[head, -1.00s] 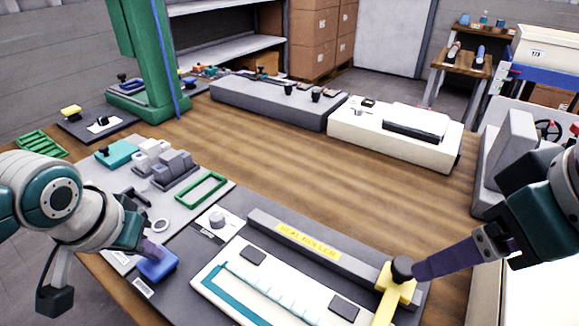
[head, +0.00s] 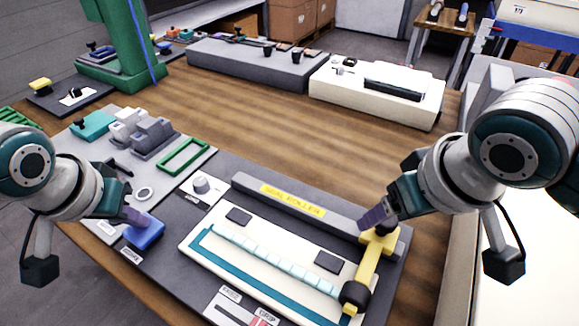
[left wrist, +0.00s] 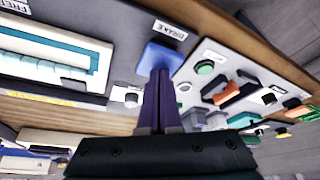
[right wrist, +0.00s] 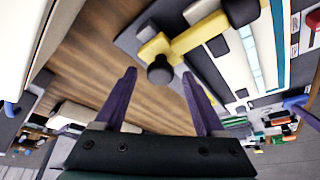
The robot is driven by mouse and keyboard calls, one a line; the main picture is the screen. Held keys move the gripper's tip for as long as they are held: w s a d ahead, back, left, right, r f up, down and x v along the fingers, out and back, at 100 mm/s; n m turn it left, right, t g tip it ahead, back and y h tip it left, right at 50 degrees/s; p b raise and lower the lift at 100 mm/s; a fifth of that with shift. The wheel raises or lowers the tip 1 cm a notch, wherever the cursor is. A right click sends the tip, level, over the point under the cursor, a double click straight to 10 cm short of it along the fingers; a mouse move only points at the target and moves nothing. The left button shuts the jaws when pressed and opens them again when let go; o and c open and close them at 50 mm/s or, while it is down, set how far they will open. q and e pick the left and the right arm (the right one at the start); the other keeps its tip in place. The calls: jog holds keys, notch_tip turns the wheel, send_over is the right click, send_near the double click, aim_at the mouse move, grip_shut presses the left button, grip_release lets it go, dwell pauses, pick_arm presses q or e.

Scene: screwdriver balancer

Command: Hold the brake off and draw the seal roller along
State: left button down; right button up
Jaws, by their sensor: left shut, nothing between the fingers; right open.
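The blue brake pad (head: 144,234) sits at the left of the dark sealing station and also shows in the left wrist view (left wrist: 160,55). My left gripper (head: 135,216) is shut and empty, its tips at the pad and seemingly touching it. My right gripper (head: 376,216) is open at the arm's far end. In the right wrist view, the dark knob (right wrist: 160,70) appears between the spread fingertips (right wrist: 160,75); contact cannot be told.
The light bed (head: 200,240) carries a row of pale segments left of the roller arm. A grey rail (head: 250,186) runs behind it. A knob plate (head: 200,187) and a green frame (head: 184,156) lie to the left. Bare wood table (head: 280,130) is free behind.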

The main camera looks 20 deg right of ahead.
jog(key=shift+f, duration=0.1)
grip_shut()
dwell(0.6)
dwell(0.8)
